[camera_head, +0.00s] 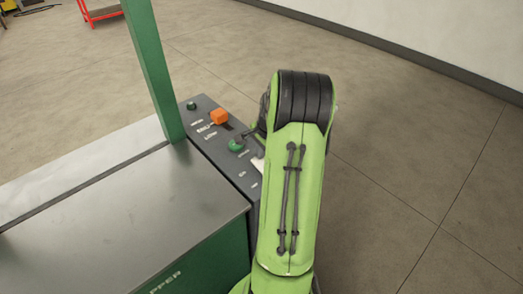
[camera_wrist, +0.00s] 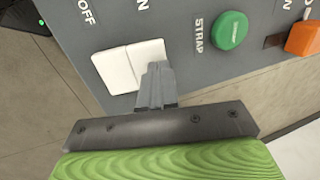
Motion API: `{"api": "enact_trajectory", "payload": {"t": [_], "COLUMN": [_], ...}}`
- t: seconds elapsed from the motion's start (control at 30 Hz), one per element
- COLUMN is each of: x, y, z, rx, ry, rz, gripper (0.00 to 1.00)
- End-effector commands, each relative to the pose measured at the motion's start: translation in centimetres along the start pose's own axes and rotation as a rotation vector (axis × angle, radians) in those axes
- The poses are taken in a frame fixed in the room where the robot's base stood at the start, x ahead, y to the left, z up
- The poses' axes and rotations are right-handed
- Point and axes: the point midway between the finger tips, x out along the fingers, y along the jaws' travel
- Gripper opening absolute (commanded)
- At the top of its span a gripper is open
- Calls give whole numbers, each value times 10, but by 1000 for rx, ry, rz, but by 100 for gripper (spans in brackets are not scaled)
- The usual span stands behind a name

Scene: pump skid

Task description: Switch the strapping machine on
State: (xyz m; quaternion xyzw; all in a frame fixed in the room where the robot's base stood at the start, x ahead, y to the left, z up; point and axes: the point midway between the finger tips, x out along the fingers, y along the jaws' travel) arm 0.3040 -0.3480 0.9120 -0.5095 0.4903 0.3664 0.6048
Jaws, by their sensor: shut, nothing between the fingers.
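The strapping machine (camera_head: 110,205) has a grey control panel (camera_head: 206,136) along its right edge. A white rocker switch (camera_wrist: 130,65) sits on the panel, with OFF printed by its left half and ON by its right half in the wrist view. A sliver of the switch (camera_head: 258,163) shows beside my arm in the head view. My gripper (camera_wrist: 156,72) is shut and empty, its fingertips over the right half, the ON side, of the switch. They look very close to it or touching; I cannot tell whether they press it. My arm hides most of the switch in the head view.
A green button (camera_wrist: 229,31) labelled STRAP and an orange control (camera_head: 219,117) lie farther along the panel. A green post (camera_head: 155,70) rises beside the panel. The floor right of my arm is clear. A red frame (camera_head: 100,12) stands far back.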

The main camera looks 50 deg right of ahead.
Motion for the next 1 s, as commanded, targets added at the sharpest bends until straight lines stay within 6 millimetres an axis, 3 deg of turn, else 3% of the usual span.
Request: {"api": "enact_trajectory", "payload": {"t": [0.5,1.0], "x": [9,5], "y": [-13,-1], "z": [0,-1], "rx": [-3,1], "ry": [0,0], "rz": [332,323], "gripper": [0,0]}}
